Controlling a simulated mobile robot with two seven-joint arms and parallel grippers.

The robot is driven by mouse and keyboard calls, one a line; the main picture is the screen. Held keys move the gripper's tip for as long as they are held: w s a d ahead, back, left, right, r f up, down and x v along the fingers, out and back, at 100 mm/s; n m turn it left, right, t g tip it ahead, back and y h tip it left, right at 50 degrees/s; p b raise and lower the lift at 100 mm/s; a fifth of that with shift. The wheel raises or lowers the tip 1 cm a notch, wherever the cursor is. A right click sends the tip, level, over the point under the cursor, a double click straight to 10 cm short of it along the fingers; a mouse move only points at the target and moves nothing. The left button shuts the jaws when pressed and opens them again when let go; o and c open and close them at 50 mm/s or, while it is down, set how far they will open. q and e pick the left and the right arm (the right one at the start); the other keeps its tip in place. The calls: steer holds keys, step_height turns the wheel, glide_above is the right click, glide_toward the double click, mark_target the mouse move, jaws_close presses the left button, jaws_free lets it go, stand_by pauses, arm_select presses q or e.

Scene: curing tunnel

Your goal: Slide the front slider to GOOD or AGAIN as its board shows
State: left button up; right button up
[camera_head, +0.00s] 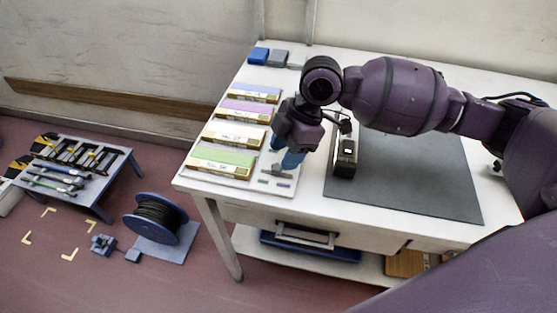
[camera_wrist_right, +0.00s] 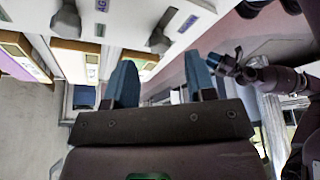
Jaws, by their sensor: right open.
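Several coloured boards lie in a column on the left of the white table; the front one is a green board (camera_head: 225,157), its writing too small to read. Beside them a pale slider panel (camera_head: 284,190) carries small grey pieces, partly hidden by my right gripper. In the right wrist view two grey slider knobs show, one at the left (camera_wrist_right: 66,21) and one nearer the middle (camera_wrist_right: 160,38). My right gripper (camera_head: 290,160) is open above the panel, its blue fingers apart with nothing between them. Part of a purple arm with a blue-tipped end (camera_wrist_right: 226,66) shows in the wrist view.
A black device (camera_head: 345,160) stands just right of my right gripper, at the edge of a dark grey mat (camera_head: 420,175). Blue and grey blocks (camera_head: 259,55) lie at the table's back left. A cable spool (camera_head: 157,218) and a low tool stand (camera_head: 118,161) are on the floor.

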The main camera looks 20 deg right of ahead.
mark_target(277, 166)
steer(key=shift+x, duration=1.7)
steer(key=shift+c, duration=0.3)
jaws_close()
